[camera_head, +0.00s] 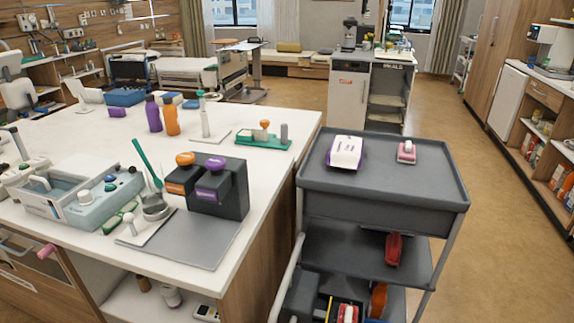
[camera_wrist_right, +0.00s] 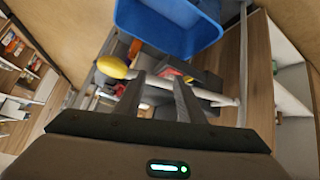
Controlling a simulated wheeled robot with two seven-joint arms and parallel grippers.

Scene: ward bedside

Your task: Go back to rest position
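My right gripper (camera_wrist_right: 160,82) shows in the right wrist view. Its two dark fingers stand apart, and I see nothing clamped between them. Beyond the fingers are a blue bin (camera_wrist_right: 172,28), a yellow rounded object (camera_wrist_right: 112,67) and a pale bar (camera_wrist_right: 208,96). I cannot tell how far these are from the fingertips. Neither of my grippers shows in the head view, and my left gripper shows in no frame.
A white-topped counter (camera_head: 80,140) with several items fills the left. A grey cart (camera_head: 385,195) stands right of it, with a white-and-purple pack (camera_head: 346,152) and a small pink item (camera_head: 407,152) on top. Open floor (camera_head: 510,240) lies right of the cart.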

